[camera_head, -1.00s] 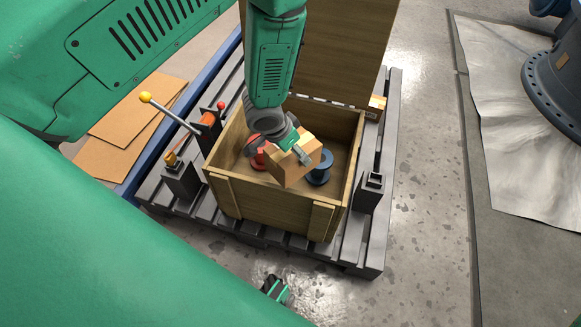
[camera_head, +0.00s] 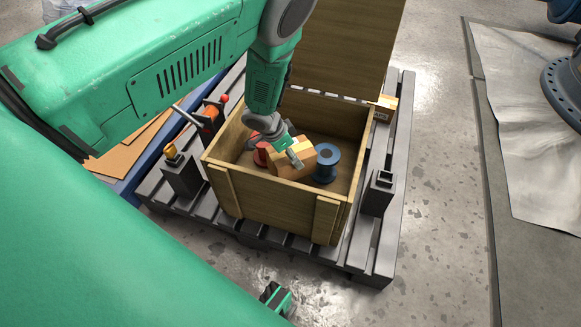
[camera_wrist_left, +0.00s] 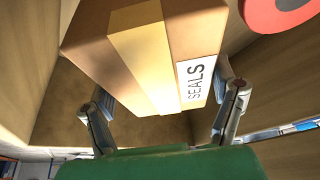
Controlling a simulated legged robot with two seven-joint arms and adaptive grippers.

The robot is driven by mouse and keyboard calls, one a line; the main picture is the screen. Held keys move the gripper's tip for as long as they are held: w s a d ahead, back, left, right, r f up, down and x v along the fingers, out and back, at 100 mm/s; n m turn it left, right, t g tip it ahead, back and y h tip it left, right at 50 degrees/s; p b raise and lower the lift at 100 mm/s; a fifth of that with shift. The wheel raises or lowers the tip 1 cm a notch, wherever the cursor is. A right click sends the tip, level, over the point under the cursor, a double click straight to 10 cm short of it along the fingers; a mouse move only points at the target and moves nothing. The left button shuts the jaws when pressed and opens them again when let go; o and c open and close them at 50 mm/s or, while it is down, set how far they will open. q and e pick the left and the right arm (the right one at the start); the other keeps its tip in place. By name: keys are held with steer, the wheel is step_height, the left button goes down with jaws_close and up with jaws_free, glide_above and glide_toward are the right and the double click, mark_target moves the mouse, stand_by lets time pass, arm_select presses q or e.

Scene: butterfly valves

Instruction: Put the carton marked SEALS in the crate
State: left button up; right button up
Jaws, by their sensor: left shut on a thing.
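The carton marked SEALS (camera_wrist_left: 195,83) is a brown box with a yellow tape band and a white label, large in the left wrist view. My left gripper (camera_wrist_left: 165,100) is shut on it, one finger at each side. In the head view the carton (camera_head: 283,160) is inside the open wooden crate (camera_head: 265,208), below the rim, held by my left gripper (camera_head: 290,150). Whether it touches the crate floor I cannot tell. Part of my right gripper (camera_head: 277,297) shows at the bottom edge; its fingers are unclear.
In the crate, a blue flanged spool (camera_head: 326,163) stands right of the carton and a red part (camera_head: 262,153) left of it. The crate's lid (camera_head: 345,50) stands up behind. A small carton (camera_head: 384,108) lies beyond the crate's right corner. The crate is on a dark slatted pallet (camera_head: 372,250).

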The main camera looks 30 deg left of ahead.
arm_select(q)
steer(key=shift+f, duration=0.7)
steer(key=shift+a+f, duration=0.2)
steer(key=shift+f, duration=0.05)
steer(key=f+b, duration=0.1)
steer(key=f, duration=0.1)
steer(key=a+f+b, duration=0.1)
steer(key=f, duration=0.1)
steer(key=shift+f, duration=0.25)
steer(key=shift+d+f, duration=0.2)
steer(key=shift+d+r, duration=0.2)
steer(key=shift+d, duration=0.1)
steer(key=o, duration=1.4)
steer(key=shift+a+f, duration=0.1)
steer(key=shift+c, duration=0.2)
steer(key=shift+a+f, duration=0.1)
steer(key=shift+a, duration=0.2)
arm_select(e)
steer(key=shift+a+f, duration=0.25)
steer(key=shift+f, duration=0.35)
steer(key=shift+a+f, duration=0.25)
steer(key=shift+f, duration=0.35)
arm_select(q)
steer(key=shift+d, duration=0.25)
arm_select(e)
steer(key=shift+d, duration=0.25)
